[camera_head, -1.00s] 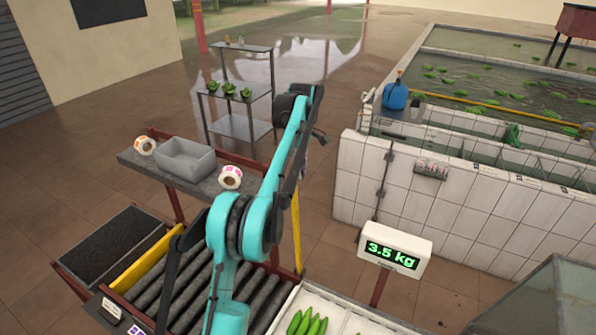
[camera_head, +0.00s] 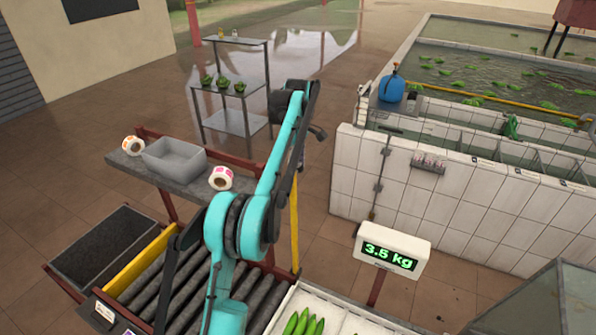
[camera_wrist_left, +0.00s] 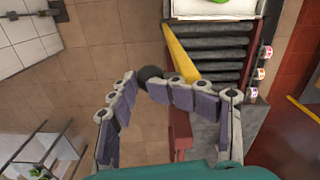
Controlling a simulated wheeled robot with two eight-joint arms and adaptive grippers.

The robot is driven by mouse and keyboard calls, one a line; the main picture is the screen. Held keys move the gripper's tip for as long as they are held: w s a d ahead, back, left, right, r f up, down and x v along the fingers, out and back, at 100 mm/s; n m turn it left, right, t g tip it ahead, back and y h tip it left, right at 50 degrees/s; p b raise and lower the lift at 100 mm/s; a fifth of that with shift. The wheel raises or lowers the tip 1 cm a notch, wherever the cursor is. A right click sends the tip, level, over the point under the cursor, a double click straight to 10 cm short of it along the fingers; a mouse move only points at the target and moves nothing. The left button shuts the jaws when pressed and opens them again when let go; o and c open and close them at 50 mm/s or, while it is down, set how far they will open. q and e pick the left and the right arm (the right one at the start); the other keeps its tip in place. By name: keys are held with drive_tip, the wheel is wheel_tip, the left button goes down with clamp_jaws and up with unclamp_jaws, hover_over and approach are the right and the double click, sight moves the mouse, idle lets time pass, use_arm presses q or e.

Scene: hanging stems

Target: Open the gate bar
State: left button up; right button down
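The gate bar (camera_head: 294,237) is yellow and stands out beyond the roller conveyor, partly behind my left arm in the head view. In the left wrist view the yellow bar (camera_wrist_left: 178,48) runs from beside the rollers toward my fingers. A black round knob (camera_wrist_left: 151,73) shows between the fingertips. My left gripper (camera_wrist_left: 139,82) has its jointed fingers curled inward, with the tips close together at the knob; it looks shut on it. Its exact contact is partly hidden by the fingers. In the head view the left gripper is mostly hidden behind its arm. My right gripper is not in view.
Rollers (camera_head: 180,293) lie left of my arm, beside another yellow rail (camera_head: 140,258). A shelf (camera_head: 122,162) carries a grey bin (camera_head: 174,156) and label rolls. The scale display (camera_head: 391,250) and tiled tank wall (camera_head: 450,200) are at right.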

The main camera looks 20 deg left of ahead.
use_arm(q)
drive_tip(key=r, duration=0.2)
drive_tip(key=s+r, duration=0.1)
drive_tip(key=r, duration=0.2)
drive_tip(key=shift+s+r, duration=0.25)
drive_tip(key=shift+r, duration=0.1)
drive_tip(key=shift+w+r, duration=0.25)
drive_tip(key=shift+s+r, duration=0.1)
drive_tip(key=shift+s, duration=0.1)
